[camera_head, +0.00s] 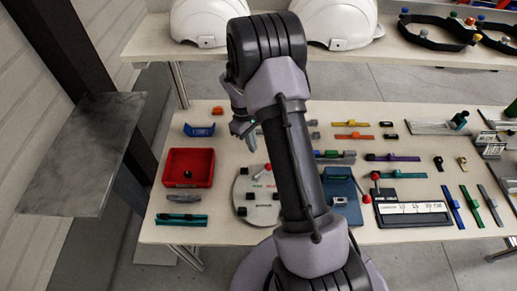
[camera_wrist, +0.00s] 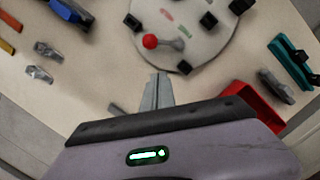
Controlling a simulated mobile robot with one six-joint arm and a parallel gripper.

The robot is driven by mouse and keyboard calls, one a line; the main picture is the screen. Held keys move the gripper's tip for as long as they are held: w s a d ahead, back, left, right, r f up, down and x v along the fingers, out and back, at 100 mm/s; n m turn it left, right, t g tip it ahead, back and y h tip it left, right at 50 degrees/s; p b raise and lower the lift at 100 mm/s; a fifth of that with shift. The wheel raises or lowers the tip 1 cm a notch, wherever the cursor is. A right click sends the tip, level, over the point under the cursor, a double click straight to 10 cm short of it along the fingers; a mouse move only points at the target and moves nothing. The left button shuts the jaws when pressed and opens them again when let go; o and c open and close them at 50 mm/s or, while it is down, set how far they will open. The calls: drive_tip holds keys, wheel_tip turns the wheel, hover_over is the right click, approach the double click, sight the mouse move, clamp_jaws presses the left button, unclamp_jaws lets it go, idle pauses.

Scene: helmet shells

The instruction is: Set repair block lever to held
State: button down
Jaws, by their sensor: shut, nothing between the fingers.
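A round pale plate (camera_head: 243,205) lies on the table, partly hidden behind my arm. It carries small red and green labels, too small to read, and several black blocks. A lever with a red ball knob (camera_head: 268,167) is on it. In the wrist view the red knob (camera_wrist: 150,41) lies left of the lever's grey pivot, near the red and green marks on the plate (camera_wrist: 205,50). I cannot tell for sure that this is the repair block lever. My gripper (camera_head: 250,138) is shut and empty, above the table beyond the plate. Its fingertips (camera_wrist: 160,78) also show in the wrist view, apart from the lever.
A red tray (camera_head: 170,180) with a dark piece stands left of the plate. A blue block (camera_head: 345,190) and another red-knobbed lever (camera_head: 366,199) are to the right. Coloured strips and clips cover the right side. White helmets (camera_head: 335,20) stand on the back shelf.

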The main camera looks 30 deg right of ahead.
wheel_tip(320, 180, up, 7)
drive_tip(key=p, duration=0.1)
drive_tip(key=shift+w+a, duration=0.15)
drive_tip(key=shift+a, duration=0.2)
